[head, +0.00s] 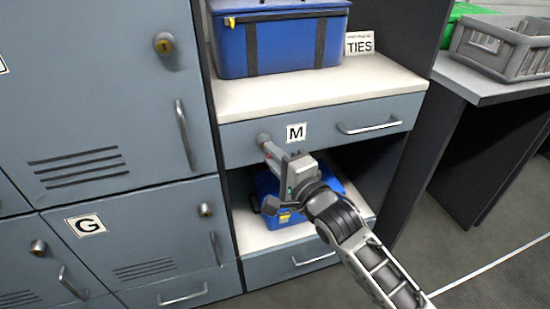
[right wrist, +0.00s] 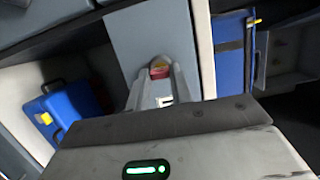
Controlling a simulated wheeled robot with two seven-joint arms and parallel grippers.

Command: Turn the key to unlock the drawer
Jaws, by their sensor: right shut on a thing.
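The drawer (head: 322,132) marked M is shut, with its lock (head: 263,138) at the left of its front and a bar handle (head: 370,127) at the right. My right gripper (head: 271,150) reaches up to this lock. My left gripper is not in view.
Grey lockers (head: 110,95) with locks and handles stand at the left. A blue bag (head: 281,42) sits on the counter (head: 310,84) above the drawer. A blue case (head: 270,222) lies on the shelf below. A grey crate (head: 500,45) stands on the right table.

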